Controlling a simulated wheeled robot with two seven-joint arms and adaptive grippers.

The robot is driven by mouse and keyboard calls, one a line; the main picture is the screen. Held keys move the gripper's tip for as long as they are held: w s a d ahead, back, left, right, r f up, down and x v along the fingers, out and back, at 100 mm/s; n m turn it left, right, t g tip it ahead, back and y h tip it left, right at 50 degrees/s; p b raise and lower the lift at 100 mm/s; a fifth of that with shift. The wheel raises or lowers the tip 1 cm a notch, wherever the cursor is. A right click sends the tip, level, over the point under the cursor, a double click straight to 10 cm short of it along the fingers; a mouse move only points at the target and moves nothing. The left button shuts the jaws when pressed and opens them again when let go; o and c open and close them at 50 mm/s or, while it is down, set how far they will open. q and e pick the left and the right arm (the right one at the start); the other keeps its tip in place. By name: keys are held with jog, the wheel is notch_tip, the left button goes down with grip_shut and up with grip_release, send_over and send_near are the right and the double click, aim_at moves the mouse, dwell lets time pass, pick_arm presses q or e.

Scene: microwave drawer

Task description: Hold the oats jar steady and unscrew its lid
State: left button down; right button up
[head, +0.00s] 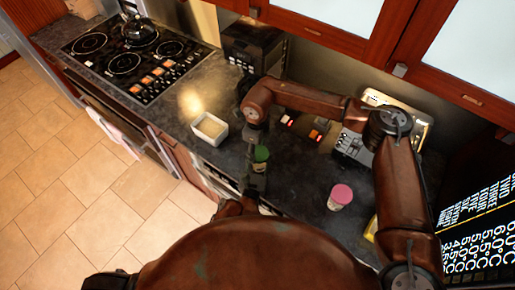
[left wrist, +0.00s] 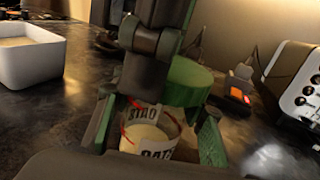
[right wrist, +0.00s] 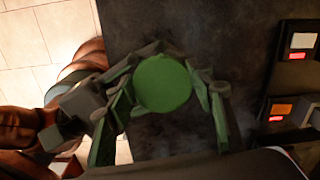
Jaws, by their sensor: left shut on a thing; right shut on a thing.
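The oats jar (left wrist: 150,138) is a small clear jar with pale contents and a lettered label, on the dark counter. Its green lid (right wrist: 163,85) is seen from above in the right wrist view, and also shows in the head view (head: 261,154). My left gripper (left wrist: 155,135) is shut on the jar body, one finger on each side. My right gripper (right wrist: 165,82) comes from above and is shut on the lid, its fingers at either side. In the left wrist view it hides part of the lid, so I cannot tell whether a gap separates lid and jar.
A white square tub (head: 210,128) stands left of the jar. A pink-lidded jar (head: 340,196) stands to the right. A toaster (head: 354,146) and small devices with red lights (head: 288,121) are at the back. The stove (head: 135,55) is far left. The counter's front edge is close.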

pick_arm(q)
jog(key=shift+w+d+r, duration=0.1)
jog(key=shift+r, duration=0.2)
pick_arm(e)
jog(key=n, duration=0.2)
jog(key=s+n, duration=0.1)
jog(key=n, duration=0.1)
jog(key=shift+a, duration=0.1)
jog(key=n, duration=0.6)
jog(key=shift+d+f, duration=0.1)
jog(key=shift+d, duration=0.15)
jog(key=n, duration=0.6)
jog(key=shift+w+d, duration=0.2)
jog(key=shift+d, duration=0.15)
jog(key=n, duration=0.4)
jog(key=shift+w+d+n, duration=0.2)
jog(key=shift+w+n, duration=0.05)
jog(key=shift+n, duration=0.15)
jog(key=shift+c, duration=0.2)
jog(key=shift+s, duration=0.1)
pick_arm(q)
jog(key=shift+f, duration=0.1)
jog(key=shift+a+f, duration=0.1)
jog(key=shift+a, duration=0.1)
pick_arm(e)
jog(key=shift+r, duration=0.2)
